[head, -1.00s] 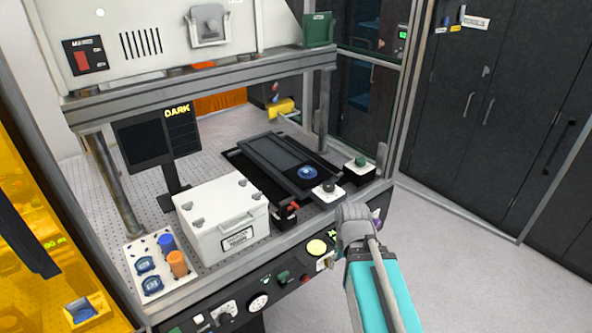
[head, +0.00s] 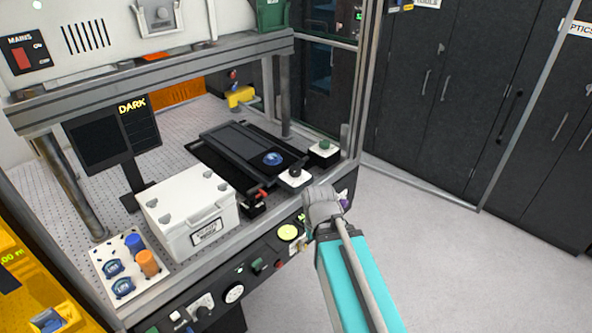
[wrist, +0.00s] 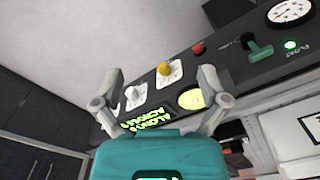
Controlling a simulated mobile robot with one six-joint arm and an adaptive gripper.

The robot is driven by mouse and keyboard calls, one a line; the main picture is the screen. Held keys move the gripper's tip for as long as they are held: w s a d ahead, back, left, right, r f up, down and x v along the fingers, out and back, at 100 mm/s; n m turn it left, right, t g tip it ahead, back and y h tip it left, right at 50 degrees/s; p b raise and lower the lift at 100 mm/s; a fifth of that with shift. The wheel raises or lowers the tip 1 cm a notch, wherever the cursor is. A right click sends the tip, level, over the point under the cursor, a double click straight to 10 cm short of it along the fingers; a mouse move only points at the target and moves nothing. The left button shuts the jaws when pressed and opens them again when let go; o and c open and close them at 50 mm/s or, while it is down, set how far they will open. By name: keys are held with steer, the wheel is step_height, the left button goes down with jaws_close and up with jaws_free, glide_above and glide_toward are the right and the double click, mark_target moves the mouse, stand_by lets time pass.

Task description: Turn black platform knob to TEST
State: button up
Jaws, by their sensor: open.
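A black round knob (head: 294,173) on a white square base sits at the front right of the bench, beside the dark stage; I take it for the platform knob, and its markings are too small to read. My gripper (wrist: 161,72) is open and empty, its two fingers spread before the front control panel. Between and beyond the fingers in the wrist view are a white knob (wrist: 135,93) and a yellow knob (wrist: 165,70), each on a white plate. In the head view my wrist (head: 322,203) is just in front of the bench edge, below and right of the black knob; the fingers are hidden there.
A white lidded box (head: 185,215) and the dark stage (head: 235,145) lie to the left. A metal post (head: 285,95) and frame stand behind. The floor (head: 440,250) at right is clear.

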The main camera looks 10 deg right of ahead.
steer(key=w+r+n+p, duration=0.4)
steer(key=w+n, duration=0.3)
steer(key=w, duration=0.2)
steer(key=w+r+n+p, duration=0.4)
steer(key=w+n, duration=0.4)
steer(key=w, duration=0.1)
step_height(320, 180, up, 7)
steer(key=n+p, duration=0.7)
steer(key=n, duration=0.8)
glide_above(295, 169)
steer(key=shift+w+d+f, duration=0.1)
steer(key=shift+w, duration=0.05)
steer(key=shift+f, duration=0.15)
step_height(295, 169, down, 14)
steer(key=b, duration=1.4)
steer(key=shift+r, duration=0.25)
steer(key=c, duration=1.1)
